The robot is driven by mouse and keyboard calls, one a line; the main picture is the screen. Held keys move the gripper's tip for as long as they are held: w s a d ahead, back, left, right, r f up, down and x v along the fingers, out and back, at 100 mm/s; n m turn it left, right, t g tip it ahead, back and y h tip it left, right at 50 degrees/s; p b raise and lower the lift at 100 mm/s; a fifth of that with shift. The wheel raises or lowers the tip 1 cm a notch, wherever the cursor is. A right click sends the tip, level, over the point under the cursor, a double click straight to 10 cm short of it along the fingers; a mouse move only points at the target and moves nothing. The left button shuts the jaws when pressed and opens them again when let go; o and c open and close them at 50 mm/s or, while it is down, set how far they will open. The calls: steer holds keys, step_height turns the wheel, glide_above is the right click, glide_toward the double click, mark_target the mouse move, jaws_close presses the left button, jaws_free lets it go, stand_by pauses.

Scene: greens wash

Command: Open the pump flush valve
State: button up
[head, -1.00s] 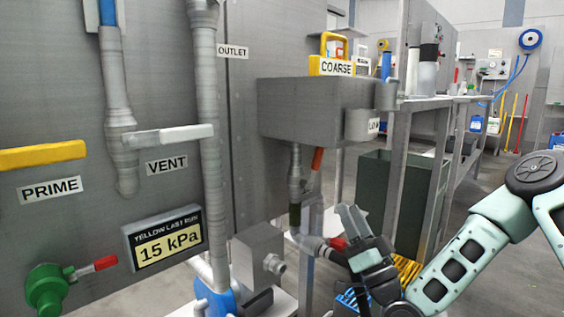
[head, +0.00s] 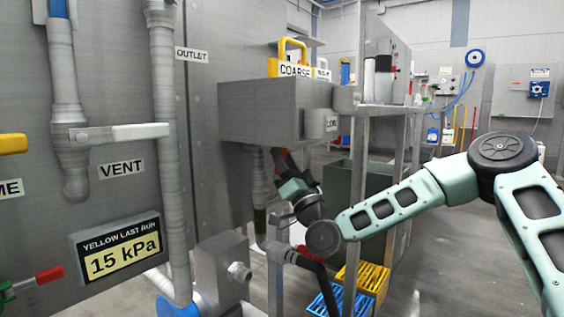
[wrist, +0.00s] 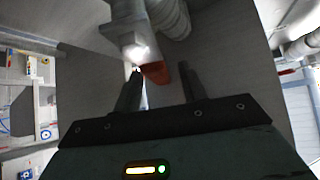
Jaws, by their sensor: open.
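An orange-red valve handle (head: 281,153) sits on the pipework under the grey box marked COARSE (head: 258,112). In the wrist view the handle (wrist: 155,72) lies just ahead of and between my two fingertips, its end near the left finger. My gripper (head: 284,168) is open, pointing up under the box and partly hiding the handle in the head view; the gripper also shows in the wrist view (wrist: 158,84). Contact with the handle cannot be told. I see no flush label. Another red handle (head: 306,252) on a lower pipe is partly behind my arm.
The panel at left carries the VENT handle (head: 122,132), a 15 kPa display (head: 116,248) and a red handle (head: 49,275). A grey pump housing (head: 222,270) stands low. Yellow (head: 372,279) and blue (head: 325,300) crates lie on the floor. Frame posts stand right of the box.

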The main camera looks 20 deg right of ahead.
steer(key=shift+x, duration=0.85)
steer(key=shift+c, duration=0.3)
jaws_close()
steer(key=shift+s+a+r+n+g+y+b, duration=0.1)
steer(key=shift+s+a+n+g+y+b, duration=0.45)
steer(key=shift+n+y, duration=1.1)
steer(key=shift+s+a+r+n+g+y, duration=0.15)
steer(key=shift+a+n+g+y, duration=0.4)
steer(key=shift+n+y, duration=1.15)
steer(key=shift+s+a+n+g+y+b, duration=0.3)
steer(key=shift+n+g+y, duration=0.5)
steer(key=shift+n+y, duration=0.85)
steer(key=shift+n+h, duration=0.3)
steer(key=shift+o, duration=0.3)
jaws_free()
steer(key=shift+d, duration=0.1)
steer(key=p+v, duration=0.2)
steer(key=v, duration=0.5)
steer(key=shift+s+f+p, duration=0.2)
steer(key=shift+p, duration=0.1)
